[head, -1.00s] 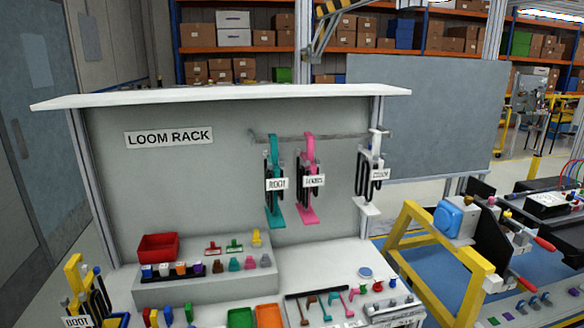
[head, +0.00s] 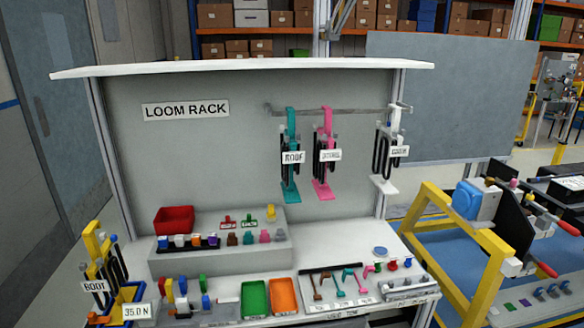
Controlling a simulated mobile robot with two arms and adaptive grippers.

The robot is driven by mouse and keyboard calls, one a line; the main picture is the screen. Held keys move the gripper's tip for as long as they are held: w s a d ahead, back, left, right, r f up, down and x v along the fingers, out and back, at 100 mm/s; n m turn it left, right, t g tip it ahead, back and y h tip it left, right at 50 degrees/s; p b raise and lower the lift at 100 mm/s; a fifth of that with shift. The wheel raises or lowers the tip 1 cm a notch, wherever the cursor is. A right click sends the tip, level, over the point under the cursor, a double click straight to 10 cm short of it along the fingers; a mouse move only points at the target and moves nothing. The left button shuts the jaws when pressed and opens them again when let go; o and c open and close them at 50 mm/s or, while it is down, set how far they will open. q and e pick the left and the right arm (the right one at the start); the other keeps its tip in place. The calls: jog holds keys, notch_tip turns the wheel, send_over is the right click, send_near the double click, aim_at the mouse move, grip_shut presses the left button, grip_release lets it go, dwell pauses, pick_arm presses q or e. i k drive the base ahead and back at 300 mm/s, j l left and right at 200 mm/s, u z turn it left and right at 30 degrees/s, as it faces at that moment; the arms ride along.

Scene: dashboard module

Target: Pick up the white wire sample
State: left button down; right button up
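No wire sample can be told apart for certain at this distance. A white hanging loom (head: 384,184) with black loops and a label hangs at the right end of the rack bar. A row of small coloured pieces, some whitish (head: 163,242), sits on the grey step. Several small coloured pieces (head: 184,296) stand at the front of the bench, left of the green tray. A dark-edged holder (head: 333,268) carries brown, teal and pink hooked pieces at the front right. Neither of my grippers is in view.
The loom rack (head: 235,150) has a teal loom (head: 291,150) and a pink loom (head: 325,185). Red (head: 175,219), green (head: 255,298) and orange (head: 284,296) trays sit on it. A yellow frame (head: 490,255) stands right, yellow holder (head: 97,245) left.

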aim_at(181, 305)
jog(key=u, duration=1.25)
